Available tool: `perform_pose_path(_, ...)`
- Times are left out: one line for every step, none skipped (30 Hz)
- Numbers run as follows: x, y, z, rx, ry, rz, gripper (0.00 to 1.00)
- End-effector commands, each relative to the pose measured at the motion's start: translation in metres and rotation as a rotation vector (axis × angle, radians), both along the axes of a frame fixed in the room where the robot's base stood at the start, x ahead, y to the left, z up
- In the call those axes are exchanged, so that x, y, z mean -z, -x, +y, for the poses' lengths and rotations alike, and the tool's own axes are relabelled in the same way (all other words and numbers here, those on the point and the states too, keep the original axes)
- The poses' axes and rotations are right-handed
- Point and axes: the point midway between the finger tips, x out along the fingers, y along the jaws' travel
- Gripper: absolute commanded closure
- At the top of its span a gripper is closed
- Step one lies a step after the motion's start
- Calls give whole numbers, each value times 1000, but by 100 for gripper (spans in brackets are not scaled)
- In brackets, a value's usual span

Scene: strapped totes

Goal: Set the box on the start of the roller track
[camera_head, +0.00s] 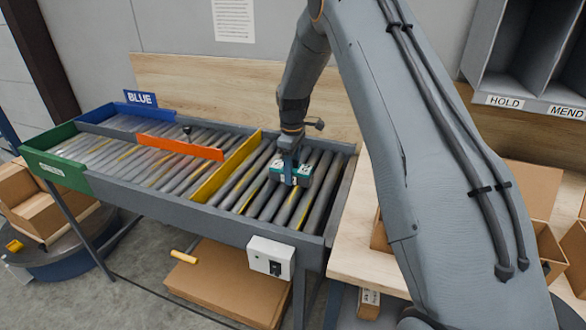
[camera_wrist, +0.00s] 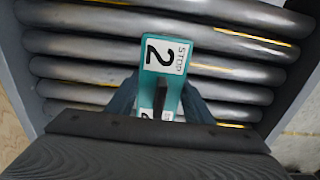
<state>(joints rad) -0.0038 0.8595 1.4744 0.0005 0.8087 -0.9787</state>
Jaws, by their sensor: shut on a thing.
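The box (camera_head: 303,174) is small and teal with white labels. In the wrist view the box (camera_wrist: 163,54) shows a label reading "STOP 2". My gripper (camera_head: 289,168) points down and is shut on the box; its fingers (camera_wrist: 160,98) flank the box in the wrist view. The box is over the right-end section of the roller track (camera_head: 240,233), to the right of the yellow divider. Whether it touches the rollers or hangs just above them, I cannot tell. Its underside is hidden.
A yellow divider (camera_head: 227,168) crosses the track, with an orange bar (camera_head: 180,147) farther left. Blue (camera_head: 140,98) and green (camera_head: 54,171) sections stand at the far left end. A switch box (camera_head: 270,258) is on the front rail. A wooden table with cartons (camera_head: 549,250) is at right.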

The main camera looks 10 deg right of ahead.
Motion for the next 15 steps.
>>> perform_pose_path(-1,-1,0,0,0,-2,84)
perform_pose_path(-1,-1,0,0,0,-2,84)
perform_pose_path(-1,-1,0,0,0,-2,84)
perform_pose_path(-1,-1,0,0,0,-2,84)
perform_pose_path(-1,-1,0,0,0,-2,84)
perform_pose_path(0,-1,0,0,0,-1,84)
perform_pose_path(0,-1,0,0,0,-1,84)
perform_pose_path(1,-1,0,0,0,-1,84)
perform_pose_path(3,-1,0,0,0,-1,84)
perform_pose_path(3,0,0,0,1,-1,50)
perform_pose_path(2,0,0,0,1,-1,45)
perform_pose_path(2,0,0,0,1,-1,38)
perform_pose_path(2,0,0,0,1,-1,34)
perform_pose_path(2,0,0,0,1,-1,34)
perform_pose_path(2,0,0,0,1,-1,34)
